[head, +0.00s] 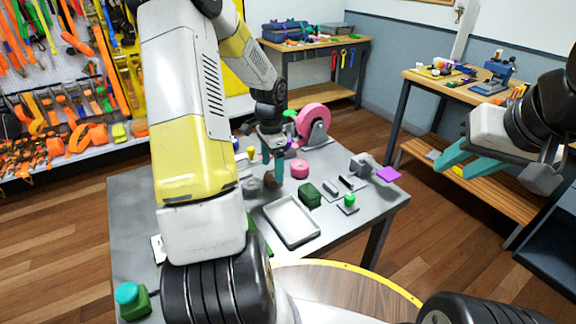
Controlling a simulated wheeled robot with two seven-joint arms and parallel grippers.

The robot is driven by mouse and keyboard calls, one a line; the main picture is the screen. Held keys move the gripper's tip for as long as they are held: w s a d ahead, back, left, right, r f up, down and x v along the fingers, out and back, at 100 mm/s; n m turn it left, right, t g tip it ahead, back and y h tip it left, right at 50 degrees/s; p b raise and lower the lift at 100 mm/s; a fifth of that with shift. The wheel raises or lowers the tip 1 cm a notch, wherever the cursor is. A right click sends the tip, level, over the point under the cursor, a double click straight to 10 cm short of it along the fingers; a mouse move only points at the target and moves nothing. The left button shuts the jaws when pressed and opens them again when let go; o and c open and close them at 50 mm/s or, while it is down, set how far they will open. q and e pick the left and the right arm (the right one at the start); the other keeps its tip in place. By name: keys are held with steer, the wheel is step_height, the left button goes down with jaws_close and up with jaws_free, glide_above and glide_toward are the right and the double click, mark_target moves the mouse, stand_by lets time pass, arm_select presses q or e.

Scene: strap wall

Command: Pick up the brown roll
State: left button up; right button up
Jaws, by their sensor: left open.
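The brown roll (271,181) is a small dark-brown piece on the grey table (132,215), left of the pink roll (300,169). My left gripper (272,172) points down over the brown roll with its teal fingers open. The fingertips are around or just in front of the roll; I cannot tell whether they touch it, and they partly hide it. My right gripper (463,163) is held off to the right, away from the table, with its teal fingers apart and nothing between them.
A pink tape wheel (313,121) stands behind my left gripper. A grey tray (291,222), a green block (310,195), a green knob (349,199) and a purple piece (388,174) lie to the right. My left arm hides the table's left middle.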

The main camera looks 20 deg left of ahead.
mark_target(273, 175)
arm_select(q)
step_height(273, 175, down, 4)
steer(key=shift+s+d, duration=0.1)
steer(key=shift+d, duration=0.05)
steer(key=c, duration=1.5)
